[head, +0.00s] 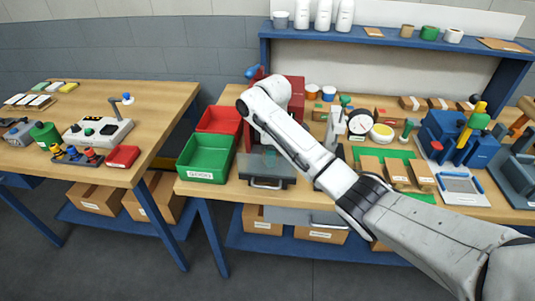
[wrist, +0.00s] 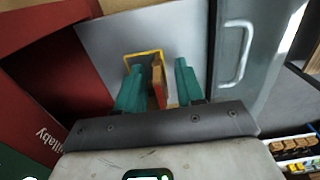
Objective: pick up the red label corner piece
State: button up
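In the wrist view, a small wooden piece with a red face (wrist: 158,82), which looks like the red label corner piece, stands in a yellow-edged slot (wrist: 143,55) in a grey plate. My gripper's teal fingers (wrist: 160,84) are either side of it. The left finger is close against it or touching; I cannot tell which. A gap shows between the piece and the right finger, so the gripper is open. In the head view, my gripper (head: 270,158) points down over the grey stacker base (head: 267,182), and my arm hides the piece.
A red housing (wrist: 35,110) stands close on the left in the wrist view; a grey panel with a handle (wrist: 234,50) is on the right. In the head view, green (head: 206,160) and red (head: 218,120) bins sit left of the stacker. The bench right of my arm is crowded.

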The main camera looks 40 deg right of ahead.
grip_shut()
jog(key=shift+r, duration=0.2)
dwell(0.3)
